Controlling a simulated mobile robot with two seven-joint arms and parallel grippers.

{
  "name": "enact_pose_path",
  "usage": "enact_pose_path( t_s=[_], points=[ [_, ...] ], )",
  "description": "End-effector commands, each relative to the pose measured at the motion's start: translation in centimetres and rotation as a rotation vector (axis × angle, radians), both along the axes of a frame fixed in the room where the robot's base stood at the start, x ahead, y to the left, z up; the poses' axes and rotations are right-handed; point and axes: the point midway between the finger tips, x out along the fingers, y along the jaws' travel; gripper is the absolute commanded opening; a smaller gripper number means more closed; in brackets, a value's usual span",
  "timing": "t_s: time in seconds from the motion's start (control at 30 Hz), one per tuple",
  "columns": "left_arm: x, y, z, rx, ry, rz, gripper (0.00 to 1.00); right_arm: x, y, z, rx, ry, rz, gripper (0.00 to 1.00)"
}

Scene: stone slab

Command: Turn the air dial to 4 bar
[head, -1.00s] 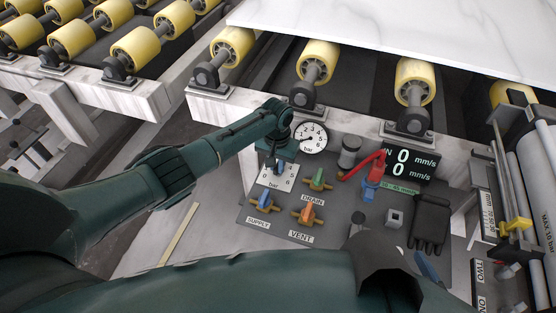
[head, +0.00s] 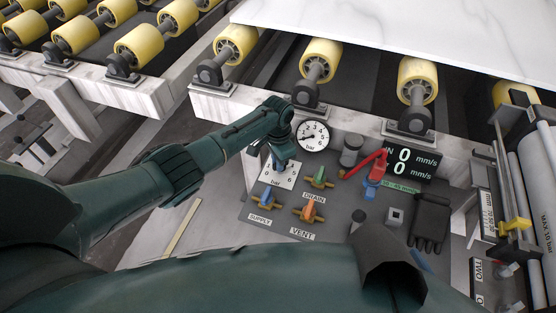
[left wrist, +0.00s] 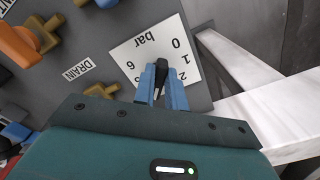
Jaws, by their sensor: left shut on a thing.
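The air dial's white plate (head: 290,183) carries "bar" and numbers. In the left wrist view the plate (left wrist: 128,48) shows 0, 1, 2 and 6; the rest is hidden by my gripper. My left gripper (head: 281,162) is over the dial, its blue fingers (left wrist: 162,80) shut on the black knob (left wrist: 164,70). I cannot tell which number the knob points at. A round pressure gauge (head: 313,136) sits just behind the plate; its dark needle slants to the lower left. A blue tip, probably my right gripper (head: 421,260), shows at lower right, mostly hidden by my arm.
A red lever (head: 365,163), a speed display (head: 409,161) and a black glove (head: 429,224) are to the right. Yellow rollers and a marble slab (head: 420,38) lie behind.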

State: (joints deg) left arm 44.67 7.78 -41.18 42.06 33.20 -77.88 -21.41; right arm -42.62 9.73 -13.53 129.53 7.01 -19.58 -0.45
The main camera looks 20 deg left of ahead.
Motion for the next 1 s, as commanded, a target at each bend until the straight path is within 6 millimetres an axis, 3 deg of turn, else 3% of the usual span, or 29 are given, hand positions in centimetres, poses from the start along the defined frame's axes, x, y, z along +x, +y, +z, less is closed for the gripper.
enact_pose_path(
  t_s=[0.4, 0.43, 0.7, 1.0],
  points=[
    [0.05, -0.06, 0.03, -0.001, -0.001, -0.008, 0.0, 0.06, -0.04, 0.07, 0.0, -0.002, -0.001, 0.93],
    [0.05, -0.06, 0.03, -0.001, -0.001, -0.008, 0.13, 0.06, -0.04, 0.07, 0.0, -0.002, -0.001, 0.93],
    [0.05, -0.05, 0.04, -0.001, -0.001, -0.008, 0.35, 0.11, -0.11, 0.11, -0.001, -0.004, -0.003, 0.93],
    [0.07, -0.05, 0.56, -0.001, -0.003, -0.008, 0.35, 0.12, -0.15, 0.4, 0.0, -0.004, -0.003, 0.93]
  ],
)
